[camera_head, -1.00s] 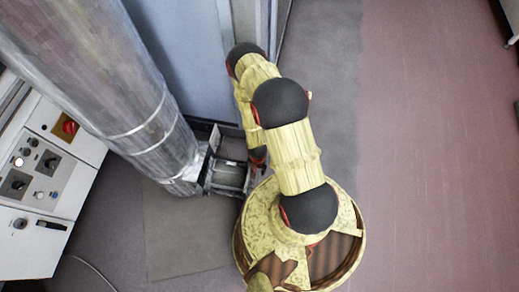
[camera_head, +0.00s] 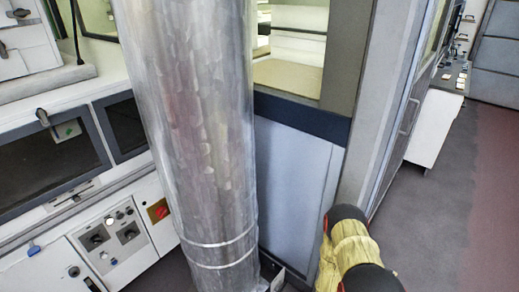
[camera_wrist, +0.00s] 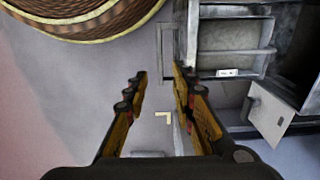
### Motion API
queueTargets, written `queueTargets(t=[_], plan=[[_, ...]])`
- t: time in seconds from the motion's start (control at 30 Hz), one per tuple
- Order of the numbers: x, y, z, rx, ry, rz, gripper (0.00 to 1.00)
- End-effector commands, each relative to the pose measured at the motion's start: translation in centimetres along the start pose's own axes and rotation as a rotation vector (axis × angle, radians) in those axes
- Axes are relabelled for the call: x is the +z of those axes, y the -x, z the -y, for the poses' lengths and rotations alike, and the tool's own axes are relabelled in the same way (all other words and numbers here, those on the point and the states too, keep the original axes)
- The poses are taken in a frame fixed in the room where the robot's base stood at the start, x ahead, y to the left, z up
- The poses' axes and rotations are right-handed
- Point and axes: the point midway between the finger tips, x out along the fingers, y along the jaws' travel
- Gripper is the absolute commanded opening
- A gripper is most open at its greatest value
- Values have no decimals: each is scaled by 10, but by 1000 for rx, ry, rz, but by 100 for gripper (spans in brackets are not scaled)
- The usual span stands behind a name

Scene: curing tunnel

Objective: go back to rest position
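My gripper (camera_wrist: 160,74) shows in the wrist view, pointing down over the grey floor (camera_wrist: 75,95). Its two yellow and black fingers stand apart with nothing between them. A grey metal frame-like part (camera_wrist: 235,40) lies just beyond and to the right of the fingertips; I cannot tell how far below it is. In the head view only part of my yellow and black arm shows at the bottom right, and my gripper is out of the picture.
A machine front with knobs and a red switch (camera_head: 158,211) stands at the left. A blue-grey panel (camera_head: 295,180) with a window above is in the middle. A white cabinet (camera_head: 433,130) stands at the back right. The floor at the right (camera_head: 430,225) is clear.

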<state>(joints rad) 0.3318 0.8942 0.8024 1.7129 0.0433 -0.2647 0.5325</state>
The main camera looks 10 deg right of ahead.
Motion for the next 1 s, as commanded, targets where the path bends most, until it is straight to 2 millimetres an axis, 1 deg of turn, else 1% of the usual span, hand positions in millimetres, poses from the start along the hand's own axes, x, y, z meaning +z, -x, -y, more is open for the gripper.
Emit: queueTargets(t=[0.07,0.17,0.27,0.3,0.37,0.4,0.47,0.53,0.67,0.77,0.8,0.87,0.9,0.97,1.0], plan=[[2,0,-1,5,21,8,26],[18,1,-11,37,66,65,26],[46,6,-28,82,113,153,26],[59,10,-35,100,133,193,26],[75,20,-43,127,165,255,26],[80,32,-46,140,188,288,26],[80,53,-47,154,221,324,26],[77,76,-46,163,256,351,26],[67,120,-36,166,315,377,26],[57,161,-26,164,365,384,26],[53,179,-21,162,386,384,26],[47,208,-14,157,418,378,26],[44,227,-9,154,440,374,26],[40,256,-2,148,472,363,26],[37,275,2,143,491,355,26]])
